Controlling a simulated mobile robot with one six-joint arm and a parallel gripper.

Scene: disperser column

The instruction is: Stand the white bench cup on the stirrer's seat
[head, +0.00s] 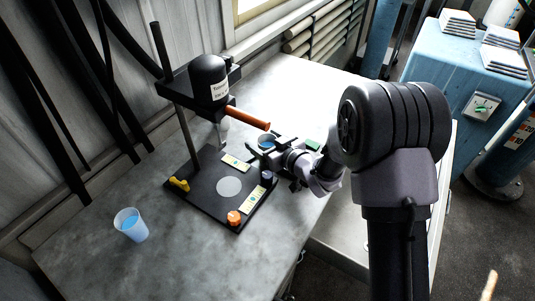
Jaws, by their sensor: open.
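A whitish cup (131,226) with blue inside stands upright on the bench at the left front, clear of the stirrer. The stirrer's seat, a pale grey disc (229,187), lies bare on the black base plate (203,196). The black stirrer head (208,80) hangs above the back of the plate on a grey column. My gripper (262,150) is open, to the right of the stirrer's shaft and far from the whitish cup. A small blue round thing (266,142) shows at my fingers; I cannot tell what it is or whether they touch it.
A brown-orange handle (248,118) sticks out from the stirrer head near my gripper. An orange knob (234,218), a yellow clamp (179,184) and labelled strips (254,200) sit on the plate. The grey bench (180,255) is free in front. A blue cabinet (450,75) stands at the right.

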